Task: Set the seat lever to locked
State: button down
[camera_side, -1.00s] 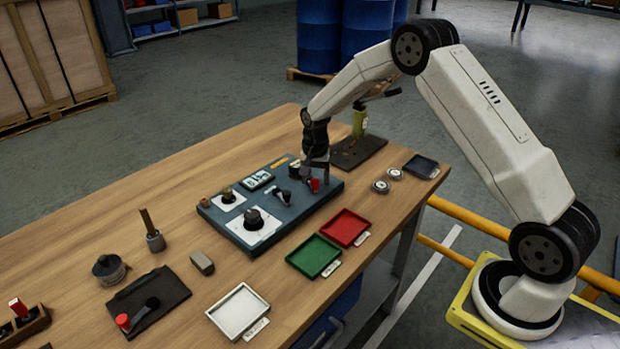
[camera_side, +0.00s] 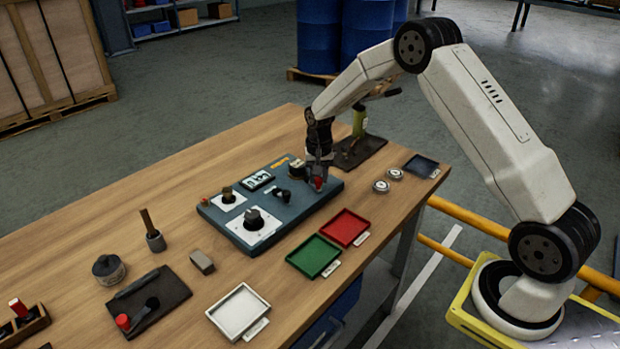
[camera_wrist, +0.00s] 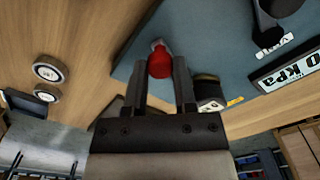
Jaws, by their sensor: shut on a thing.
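A red-tipped lever (camera_side: 319,183) sits at the right end of the blue-grey panel (camera_side: 325,200) on the wooden bench. My gripper (camera_side: 319,177) is down at this lever, its fingers shut on the red tip. In the wrist view the red tip (camera_wrist: 160,64) lies between the fingertips (camera_wrist: 160,72), with a small grey part showing beyond it. The fingers hide much of the lever in the side view, and I cannot read any lock marking. A black lever (camera_side: 283,194) stands on the panel just left of my gripper.
A dark round knob (camera_side: 254,217) and a smaller one (camera_side: 228,193) stand on the panel. Red (camera_side: 347,227), green (camera_side: 314,256) and white (camera_side: 239,312) trays lie in front. Two round gauges (camera_side: 381,186) lie to the right. A green-bodied tool (camera_side: 359,122) stands behind.

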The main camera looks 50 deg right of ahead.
jog(key=d+n, duration=0.1)
jog(key=n, duration=0.1)
jog(key=d+n, duration=0.1)
jog(key=n, duration=0.1)
jog(key=shift+s+d, duration=0.1)
jog(key=shift+s, duration=0.05)
jog(key=shift+w+d+n, duration=0.1)
jog(key=shift+d+n, duration=0.3)
jog(key=shift+n, duration=0.5)
jog(key=shift+w+d+n, duration=0.15)
jog(key=shift+d+n, duration=0.2)
jog(key=shift+n, duration=0.55)
jog(key=shift+w+d+n, duration=0.1)
jog(key=shift+d+n, duration=0.3)
jog(key=shift+n, duration=0.5)
jog(key=shift+r, duration=0.1)
jog(key=shift+c, duration=2)
grip_release()
notch_tip(320, 180, up, 8)
